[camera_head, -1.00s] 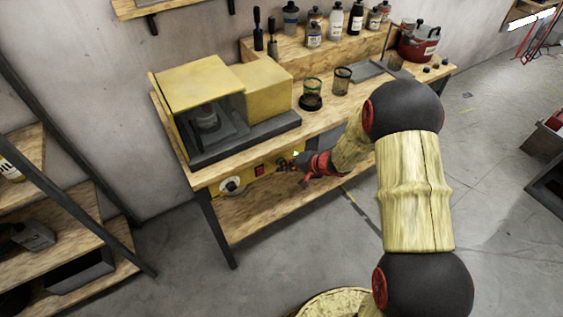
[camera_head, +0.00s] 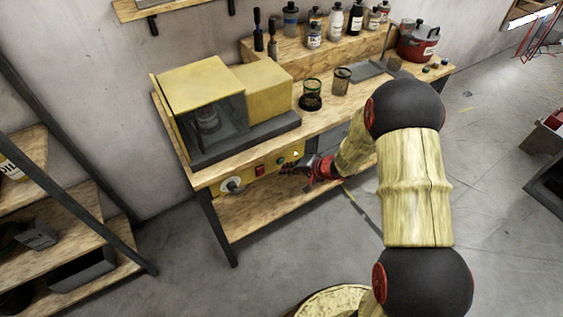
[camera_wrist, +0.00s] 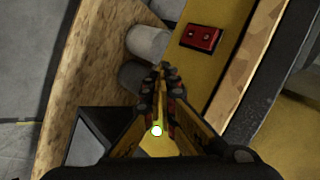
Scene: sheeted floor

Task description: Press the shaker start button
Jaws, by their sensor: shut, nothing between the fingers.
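The yellow shaker (camera_head: 200,85) with a dark window stands on the left of the wooden bench. A yellow control panel (camera_head: 246,177) on the bench front carries a white dial (camera_head: 232,185), a red switch (camera_head: 259,170), a green button (camera_head: 280,160) and a small bright spot (camera_head: 295,154). My gripper (camera_head: 286,168) is shut and empty, with its fingertips just below the green button; contact is not clear. A green-ringed white spot (camera_wrist: 157,131) shows between the fingers.
Two dark mesh cups (camera_head: 311,94) stand right of the shaker. Bottles (camera_head: 335,22) and a red pot (camera_head: 418,44) stand at the back. A lower bench shelf (camera_head: 275,195) lies beneath the panel. A shelving rack (camera_head: 60,215) is at left.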

